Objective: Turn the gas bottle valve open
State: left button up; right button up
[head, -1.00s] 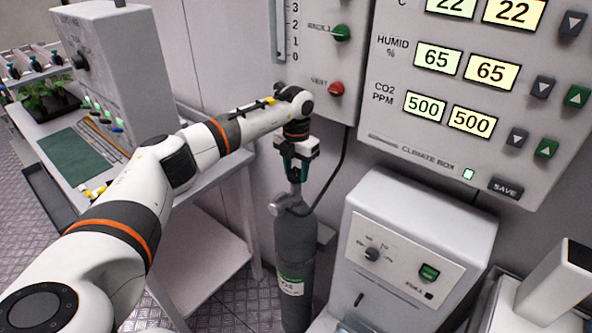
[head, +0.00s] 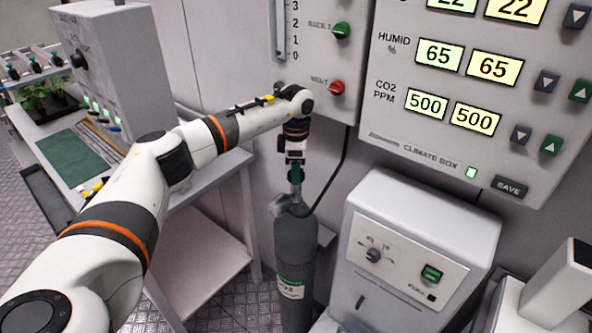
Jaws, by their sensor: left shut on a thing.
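A grey gas bottle (head: 296,246) with a green and white label stands upright between a bench and a white machine. Its valve (head: 285,204) is on top, with a grey round part sticking out to the left. My left gripper (head: 295,183) points straight down onto the top of the valve and is shut on it. The fingers and wrist hide most of the valve's top, so the handle itself cannot be made out. My right gripper is not in view.
A climate box (head: 455,110) with lit displays hangs on the wall at right. A white machine (head: 420,235) with a knob and green switch stands close right of the bottle. A bench (head: 50,130) with a grey box is at left. A dark cable hangs behind the bottle.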

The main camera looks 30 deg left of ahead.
pick_arm(q)
jog(key=m, duration=0.3)
jog(key=shift+m, duration=0.4)
jog(key=m+b, duration=0.1)
jog(key=m, duration=0.3)
jog(key=shift+m, duration=0.3)
jog(key=m, duration=0.4)
jog(key=shift+r, duration=0.1)
jog(key=shift+m, duration=1.8)
jog(key=o, duration=1)
jog(key=shift+c, duration=0.2)
notch_tip(320, 180, up, 12)
jog(key=b, duration=0.2)
